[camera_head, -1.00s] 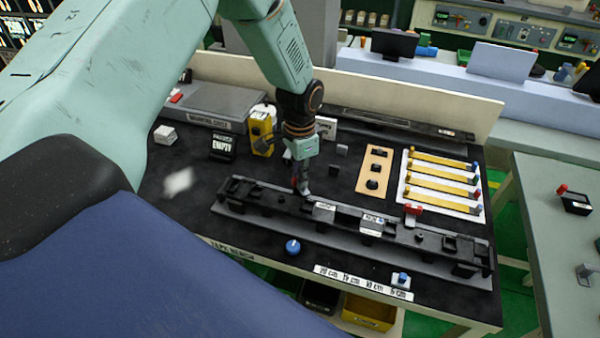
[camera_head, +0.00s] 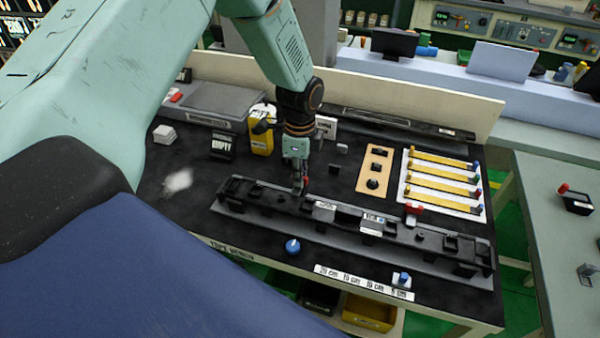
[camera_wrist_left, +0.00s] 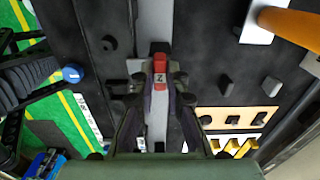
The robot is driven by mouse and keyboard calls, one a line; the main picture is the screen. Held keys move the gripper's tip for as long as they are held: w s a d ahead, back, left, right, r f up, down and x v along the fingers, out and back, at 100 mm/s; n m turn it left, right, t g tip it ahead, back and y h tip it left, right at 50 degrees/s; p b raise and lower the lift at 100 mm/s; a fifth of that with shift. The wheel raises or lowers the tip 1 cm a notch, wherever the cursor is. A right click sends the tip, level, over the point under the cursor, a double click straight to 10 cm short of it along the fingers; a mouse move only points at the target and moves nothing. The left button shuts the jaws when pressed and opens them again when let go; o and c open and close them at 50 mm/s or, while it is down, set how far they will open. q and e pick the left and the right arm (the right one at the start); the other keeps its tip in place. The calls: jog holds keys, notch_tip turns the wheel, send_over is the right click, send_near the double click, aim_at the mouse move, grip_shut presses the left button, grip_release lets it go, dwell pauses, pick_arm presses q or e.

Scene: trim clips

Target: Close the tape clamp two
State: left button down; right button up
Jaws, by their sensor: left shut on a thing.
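Tape clamp two has a red lever with a "2" label, which shows in the left wrist view (camera_wrist_left: 160,72). It sits at the black fixture rail (camera_head: 440,245), towards its left part in the head view. My left gripper (camera_head: 301,186) points down at the rail. Its fingers are shut on the red lever, one on each side, as the left wrist view shows. The clamp's base is mostly hidden by the fingers, so I cannot tell how far it is closed. Another red-handled clamp (camera_head: 413,208) stands further right on the rail. My right gripper is not in view.
Behind the rail lie a tan plate with black parts (camera_head: 374,170) and a white board with yellow strips (camera_head: 445,200). A yellow container (camera_head: 262,140) stands behind and left of my gripper. A blue knob (camera_head: 292,246) is in front of the rail.

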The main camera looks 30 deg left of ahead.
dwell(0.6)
pick_arm(q)
jog(key=c, duration=1.4)
grip_release()
jog(key=shift+o, duration=0.2)
notch_tip(320, 180, up, 12)
